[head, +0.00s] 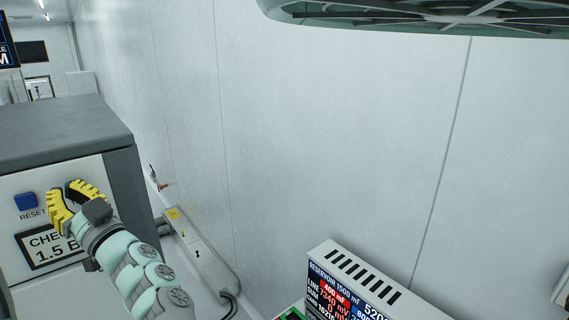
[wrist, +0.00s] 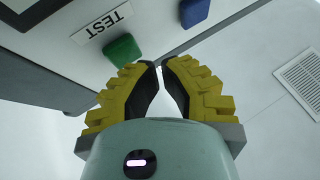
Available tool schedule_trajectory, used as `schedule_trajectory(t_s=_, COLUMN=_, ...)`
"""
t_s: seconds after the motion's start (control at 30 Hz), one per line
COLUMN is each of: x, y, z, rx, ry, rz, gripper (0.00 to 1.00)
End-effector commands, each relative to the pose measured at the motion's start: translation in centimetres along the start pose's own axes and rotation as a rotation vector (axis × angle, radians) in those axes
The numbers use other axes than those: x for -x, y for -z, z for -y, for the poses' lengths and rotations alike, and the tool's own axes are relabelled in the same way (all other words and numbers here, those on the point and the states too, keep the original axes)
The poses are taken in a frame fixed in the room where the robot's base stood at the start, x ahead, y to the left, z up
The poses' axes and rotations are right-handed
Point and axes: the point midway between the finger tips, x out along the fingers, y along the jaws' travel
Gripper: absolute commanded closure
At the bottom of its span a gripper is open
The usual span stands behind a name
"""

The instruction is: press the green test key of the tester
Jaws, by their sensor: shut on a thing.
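The tester (head: 70,140) is a grey-white box at the left of the head view, with a blue key (head: 26,201) marked RESET and a display (head: 45,250). In the wrist view the green key (wrist: 122,50) sits beside the TEST label (wrist: 103,20); the blue key (wrist: 194,12) is right of it. My gripper (head: 69,194) is in front of the panel and hides the green key in the head view. In the wrist view its yellow fingers (wrist: 162,66) are drawn together, tips just right of the green key. I see nothing between them and cannot tell whether they touch the key.
A grey rail-like fixture (head: 205,245) runs along the wall right of the tester. A white unit with a coloured readout (head: 335,295) stands at the lower right. A dark green round frame (head: 420,18) hangs at the top. A vent (wrist: 302,78) shows in the wrist view.

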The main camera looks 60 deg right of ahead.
Motion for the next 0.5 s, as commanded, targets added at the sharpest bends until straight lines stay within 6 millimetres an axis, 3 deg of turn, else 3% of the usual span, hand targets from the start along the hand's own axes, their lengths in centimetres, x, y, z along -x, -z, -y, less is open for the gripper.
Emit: schedule_trajectory(t_s=0.5, x=1.03, y=0.59, z=0.27, rx=0.002, ry=-0.006, rz=0.003, gripper=1.0)
